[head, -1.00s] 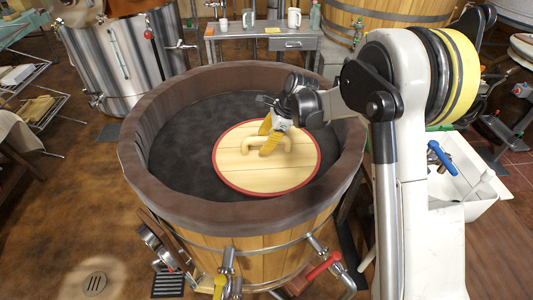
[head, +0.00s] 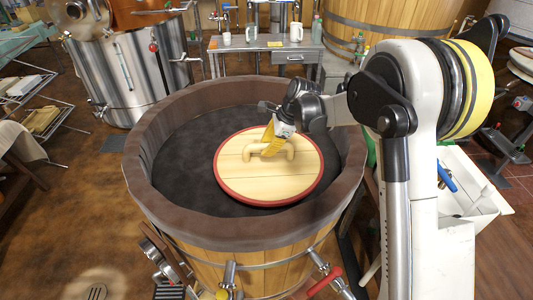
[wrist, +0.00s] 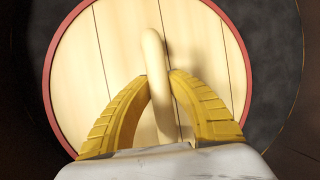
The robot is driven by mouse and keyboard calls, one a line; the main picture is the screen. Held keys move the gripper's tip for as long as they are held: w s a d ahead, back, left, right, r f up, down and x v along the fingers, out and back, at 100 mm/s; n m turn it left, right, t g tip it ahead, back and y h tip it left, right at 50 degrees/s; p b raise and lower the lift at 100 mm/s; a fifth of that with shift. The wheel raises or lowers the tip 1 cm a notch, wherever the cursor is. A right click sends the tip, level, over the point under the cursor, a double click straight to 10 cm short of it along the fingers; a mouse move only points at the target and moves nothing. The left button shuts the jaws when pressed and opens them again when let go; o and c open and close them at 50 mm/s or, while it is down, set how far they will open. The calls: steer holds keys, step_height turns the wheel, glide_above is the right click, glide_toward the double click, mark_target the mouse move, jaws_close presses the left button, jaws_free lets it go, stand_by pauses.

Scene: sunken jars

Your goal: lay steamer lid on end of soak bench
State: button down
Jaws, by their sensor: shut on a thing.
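The steamer lid (head: 290,180) is a round pale wooden disc with a red rim and a raised bar handle (head: 250,154). In the head view it is over the dark inside of the wooden tub, toward its right side. My gripper (head: 266,144) has yellow fingers shut on the lid's handle. In the wrist view the lid (wrist: 80,70) fills the middle and the gripper (wrist: 158,78) fingers sit either side of the handle (wrist: 152,48). I cannot pick out the soak bench with certainty.
The tub's thick brown rim (head: 150,195) surrounds the lid. Behind it stands a grey metal table (head: 255,43) with mugs. A steel vat (head: 125,70) is at back left, and a white sink (head: 475,190) is at right. Pipes and a red-handled valve (head: 322,281) stick out in front.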

step_height(320, 180, up, 17)
steer(key=p, duration=0.8)
steer(key=shift+r+p, duration=0.2)
steer(key=shift+p, duration=0.2)
